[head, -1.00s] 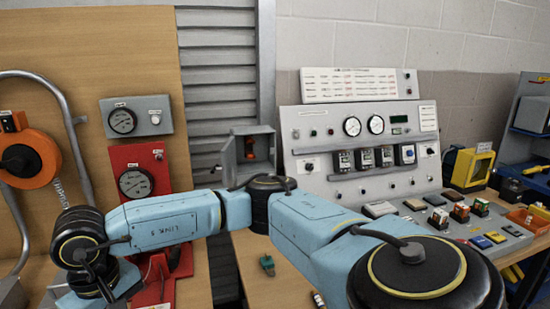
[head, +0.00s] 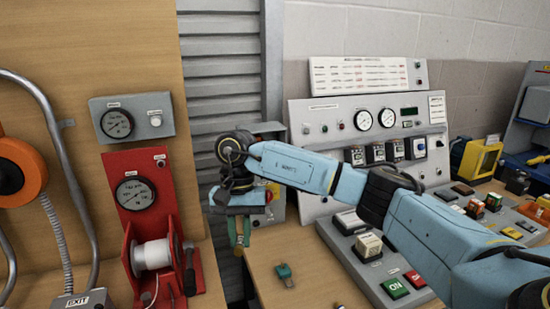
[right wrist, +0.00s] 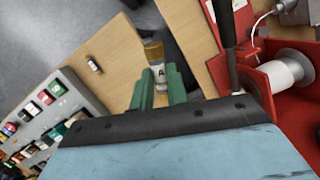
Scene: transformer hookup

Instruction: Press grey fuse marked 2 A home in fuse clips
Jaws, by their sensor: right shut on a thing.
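My right gripper (head: 240,236) hangs at the end of the blue arm, in front of the grey wall box (head: 272,128). In the right wrist view its green fingers (right wrist: 155,88) are shut on a small cylinder, the fuse (right wrist: 154,62). The fuse has a brass-coloured cap and a pale body with a letter A; I cannot read a figure on it. It points away from the wrist. The fuse clips cannot be made out; the arm covers most of the grey box. My left gripper is not in view.
A green piece (head: 284,273) lies on the wooden bench (head: 262,258). A red stand with a white spool (head: 152,255) is left of the gripper. A sloped meter panel (head: 325,135) and a grey tray with ON button (head: 395,288) are to the right.

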